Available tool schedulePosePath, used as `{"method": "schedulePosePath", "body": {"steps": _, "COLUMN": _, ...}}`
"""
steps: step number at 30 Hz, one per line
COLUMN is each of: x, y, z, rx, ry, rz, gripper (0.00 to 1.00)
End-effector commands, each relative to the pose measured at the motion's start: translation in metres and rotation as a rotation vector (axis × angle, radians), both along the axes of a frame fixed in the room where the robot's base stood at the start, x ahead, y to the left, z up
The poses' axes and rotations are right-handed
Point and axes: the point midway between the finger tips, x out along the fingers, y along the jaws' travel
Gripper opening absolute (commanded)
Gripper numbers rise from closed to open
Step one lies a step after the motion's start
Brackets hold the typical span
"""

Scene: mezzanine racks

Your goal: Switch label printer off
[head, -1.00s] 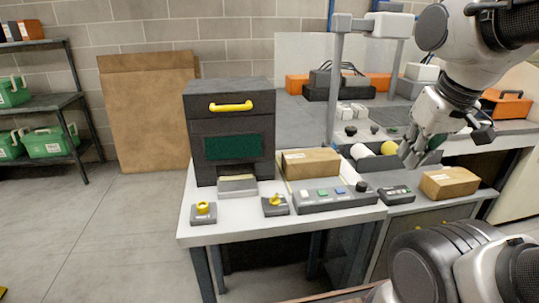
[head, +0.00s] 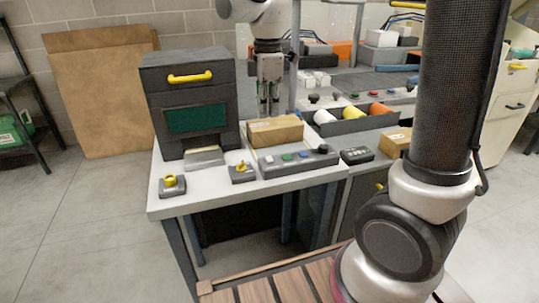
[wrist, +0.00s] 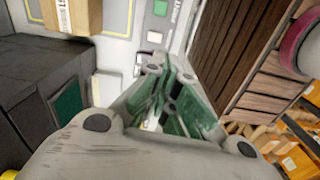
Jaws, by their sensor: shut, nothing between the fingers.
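The label printer appears to be the dark box (head: 190,98) with a yellow handle and a green window, on the left of the white table; it shows at the left of the wrist view (wrist: 40,85). A yellow-knobbed switch unit (head: 172,185) sits at its front left, another (head: 242,173) at its front right. A control panel (head: 298,162) with coloured buttons and a black knob lies further right. I cannot tell which control is the printer's. My gripper (head: 269,112) points down above the table, right of the printer and behind the cardboard box, shut and empty; its fingers (wrist: 172,98) show green pads.
A cardboard box (head: 275,131) stands behind the panel. A small dark keypad (head: 357,155) and another carton (head: 395,142) lie to the right. A tray of coloured rolls (head: 350,120) stands behind. Bare white tabletop (head: 205,188) shows between the yellow-knobbed units.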

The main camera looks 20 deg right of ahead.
Motion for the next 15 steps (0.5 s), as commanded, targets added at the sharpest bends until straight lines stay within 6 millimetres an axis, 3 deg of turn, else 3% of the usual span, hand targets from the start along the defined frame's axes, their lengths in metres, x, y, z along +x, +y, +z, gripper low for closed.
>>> {"method": "schedulePosePath", "body": {"steps": 5, "x": -0.0010, "y": -0.0007, "z": -0.0003, "rx": -0.001, "ry": 0.003, "rz": 0.083, "gripper": 0.00}}
{"method": "schedulePosePath", "body": {"steps": 15, "x": -0.0013, "y": -0.0010, "z": -0.0018, "rx": -0.002, "ry": 0.003, "rz": 0.084, "gripper": 0.00}}
